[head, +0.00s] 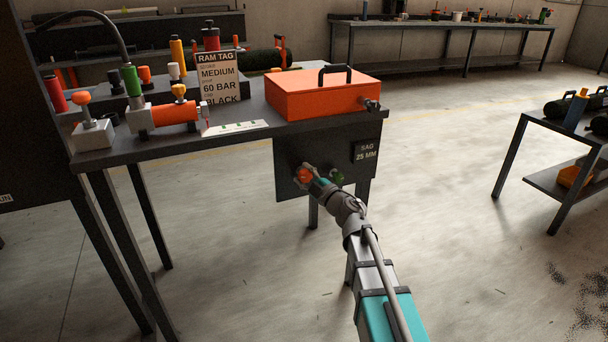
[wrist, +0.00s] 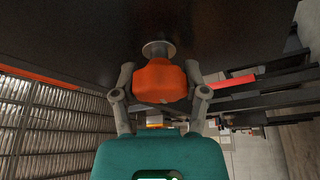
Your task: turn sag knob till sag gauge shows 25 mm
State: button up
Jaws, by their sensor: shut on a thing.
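The sag knob is orange and lobed (wrist: 160,82), on a round metal collar against a dark panel (head: 291,184) below the bench top. My gripper (head: 308,172) reaches the panel from the lower right. In the wrist view its two fingers (wrist: 160,95) stand on either side of the orange knob and are shut on it. In the head view the knob (head: 303,175) is partly hidden by the fingers. The sag gauge (head: 366,152) is a small dark display at the panel's upper right and reads "SAG 25 MM".
A green knob (head: 337,177) sits on the panel just right of my gripper. Above, the bench holds an orange box (head: 322,93) with a black handle, a "RAM TAG" card (head: 219,77) and an orange cylinder (head: 174,113).

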jog(key=o, duration=1.2)
jog(key=shift+c, duration=0.2)
